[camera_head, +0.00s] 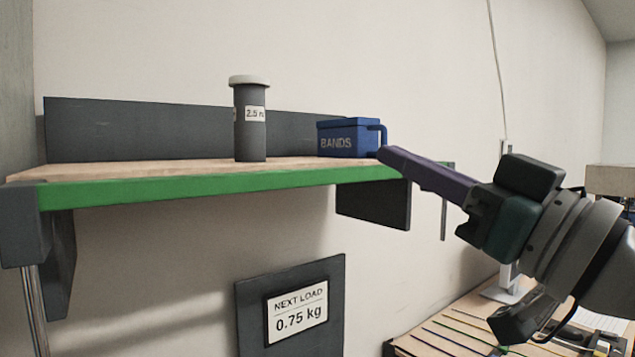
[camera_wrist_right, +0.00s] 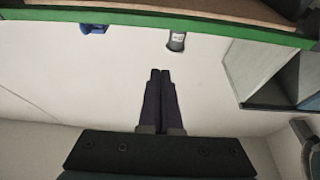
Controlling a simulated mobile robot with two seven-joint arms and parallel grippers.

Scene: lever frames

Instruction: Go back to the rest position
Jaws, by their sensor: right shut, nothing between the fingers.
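My right gripper (camera_head: 384,153) comes in from the right in the head view. Its dark purple fingers are shut with nothing between them, and their tips appear just in front of the right end of the green-edged shelf (camera_head: 200,187). In the right wrist view the closed fingers (camera_wrist_right: 160,75) point toward the wall, with the shelf's green edge (camera_wrist_right: 200,22) across the top. My left gripper is in neither view.
A grey cylinder (camera_head: 250,135) labelled 2.5 stands upright on the shelf. A blue BANDS box (camera_head: 345,140) with a handle sits near the shelf's right end. A sign (camera_head: 298,317) reading "NEXT LOAD 0.75 kg" is below. A slatted wooden surface (camera_head: 450,325) lies lower right.

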